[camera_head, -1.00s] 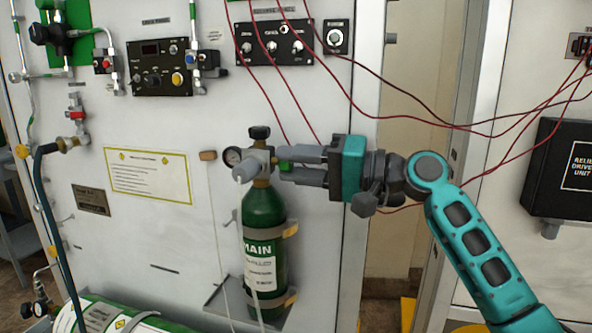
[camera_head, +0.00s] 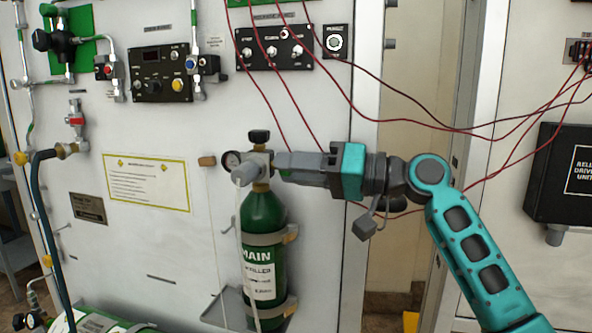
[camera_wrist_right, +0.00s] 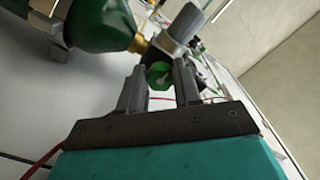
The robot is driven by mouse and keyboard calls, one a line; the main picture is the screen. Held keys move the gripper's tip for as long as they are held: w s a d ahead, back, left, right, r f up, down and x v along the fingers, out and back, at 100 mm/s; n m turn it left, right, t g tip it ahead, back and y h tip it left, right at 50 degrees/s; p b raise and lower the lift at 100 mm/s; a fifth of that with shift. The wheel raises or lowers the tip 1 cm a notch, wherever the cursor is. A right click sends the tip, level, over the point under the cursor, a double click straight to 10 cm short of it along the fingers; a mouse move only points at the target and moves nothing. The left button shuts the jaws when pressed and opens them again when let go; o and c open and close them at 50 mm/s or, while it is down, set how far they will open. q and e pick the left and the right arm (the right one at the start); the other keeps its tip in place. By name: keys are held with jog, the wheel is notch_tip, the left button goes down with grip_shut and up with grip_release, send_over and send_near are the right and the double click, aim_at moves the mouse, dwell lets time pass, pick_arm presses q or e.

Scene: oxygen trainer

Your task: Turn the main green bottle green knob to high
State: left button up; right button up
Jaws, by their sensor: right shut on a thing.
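The main green bottle (camera_head: 264,228) stands upright in brackets on the white panel, labelled MAIN. Its valve head (camera_head: 258,163) carries a round gauge (camera_head: 231,160) at left and a black knob (camera_head: 259,136) on top. My right gripper (camera_head: 281,165) reaches in from the right, its fingers at the right side of the valve. In the right wrist view, the green knob (camera_wrist_right: 158,75) sits between the two fingers of the gripper (camera_wrist_right: 160,83), which are shut on it. The head view mostly hides this knob behind the fingers. My left gripper is not in view.
Red cables (camera_head: 430,119) hang across the panels above my right arm. Control boxes (camera_head: 275,47) are mounted higher on the panel. A black relief driven unit (camera_head: 570,180) is at right. A hose (camera_head: 47,220) hangs at left.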

jog(key=o, duration=1.1)
jog(key=shift+c, duration=0.2)
jog(key=v, duration=1.3)
jog(key=shift+p, duration=0.35)
